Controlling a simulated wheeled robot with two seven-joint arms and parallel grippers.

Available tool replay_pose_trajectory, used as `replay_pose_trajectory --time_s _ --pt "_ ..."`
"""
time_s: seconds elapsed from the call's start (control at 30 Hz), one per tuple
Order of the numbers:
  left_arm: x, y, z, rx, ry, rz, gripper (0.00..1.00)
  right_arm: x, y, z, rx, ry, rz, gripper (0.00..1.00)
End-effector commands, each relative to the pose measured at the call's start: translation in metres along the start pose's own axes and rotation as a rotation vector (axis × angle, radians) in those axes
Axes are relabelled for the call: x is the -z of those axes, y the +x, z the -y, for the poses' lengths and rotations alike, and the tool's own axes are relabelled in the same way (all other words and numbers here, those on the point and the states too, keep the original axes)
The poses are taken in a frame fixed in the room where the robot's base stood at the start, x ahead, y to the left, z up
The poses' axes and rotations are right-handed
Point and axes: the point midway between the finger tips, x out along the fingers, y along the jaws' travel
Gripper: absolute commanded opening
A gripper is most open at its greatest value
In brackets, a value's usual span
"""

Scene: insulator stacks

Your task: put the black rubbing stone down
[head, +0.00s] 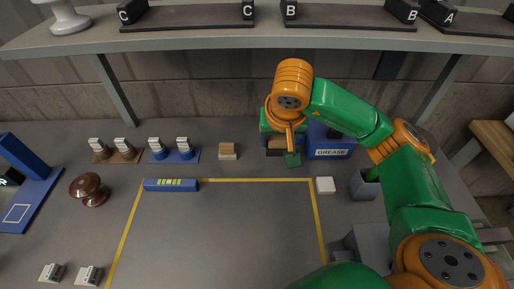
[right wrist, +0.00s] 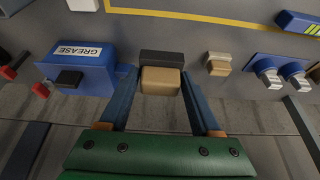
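The black rubbing stone (right wrist: 161,57) is a dark block with a tan block-shaped back, seen between my right gripper's fingertips in the right wrist view. My right gripper (right wrist: 160,78) has a blue finger close against each side of it. In the head view the stone (head: 275,150) shows at the back of the table, left of the blue grease box, partly hidden by my right wrist and gripper (head: 279,145). I cannot tell whether its underside touches the table. My left gripper is not in view.
A blue grease box (head: 331,146) stands right beside the stone. A tan-and-pale block (head: 228,151) lies to its left, a white block (head: 325,185) to its front right. The yellow-taped area is clear apart from a blue level (head: 171,185). A shelf (head: 200,40) runs above.

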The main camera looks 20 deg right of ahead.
Motion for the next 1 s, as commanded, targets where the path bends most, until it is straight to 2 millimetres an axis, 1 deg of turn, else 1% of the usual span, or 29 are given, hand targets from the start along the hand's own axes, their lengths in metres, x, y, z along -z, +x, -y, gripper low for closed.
replay_pose_trajectory --time_s 0.03,0.07,0.1,0.2,0.37,0.43,0.5,0.6,0.77,0.9,0.93,0.97,1.0 --pt "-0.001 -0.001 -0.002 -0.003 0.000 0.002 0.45 0.009 0.013 0.007 0.001 0.003 0.010 0.20" --pt "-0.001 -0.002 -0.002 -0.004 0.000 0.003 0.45 0.016 0.020 0.010 -0.001 0.003 0.009 0.20" --pt "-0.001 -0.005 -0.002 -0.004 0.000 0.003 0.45 0.019 0.033 0.012 -0.002 0.000 0.009 0.20" --pt "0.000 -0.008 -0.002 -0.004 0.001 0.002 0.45 0.027 0.061 0.019 -0.001 -0.001 0.005 0.20" --pt "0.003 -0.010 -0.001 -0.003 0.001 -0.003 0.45 0.034 0.087 0.025 0.000 -0.001 0.002 0.20" --pt "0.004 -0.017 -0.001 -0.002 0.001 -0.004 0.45 0.030 0.099 0.025 -0.002 -0.004 0.006 0.20" --pt "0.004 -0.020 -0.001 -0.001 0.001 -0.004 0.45 0.025 0.110 0.025 -0.001 -0.003 0.004 0.20" --pt "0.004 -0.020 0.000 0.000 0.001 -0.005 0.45 0.023 0.117 0.025 0.001 -0.002 0.000 0.20" --pt "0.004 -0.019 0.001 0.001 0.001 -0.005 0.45 0.023 0.117 0.025 0.001 -0.002 -0.002 0.20" --pt "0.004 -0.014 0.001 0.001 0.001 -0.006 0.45 0.022 0.122 0.025 0.001 -0.002 -0.003 0.20" --pt "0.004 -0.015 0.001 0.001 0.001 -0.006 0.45 0.022 0.120 0.025 0.001 -0.002 -0.002 0.73" --pt "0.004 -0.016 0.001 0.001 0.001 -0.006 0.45 0.022 0.120 0.025 0.001 -0.002 -0.002 0.81" --pt "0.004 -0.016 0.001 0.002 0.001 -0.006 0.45 0.022 0.120 0.025 0.001 -0.002 -0.002 0.91"
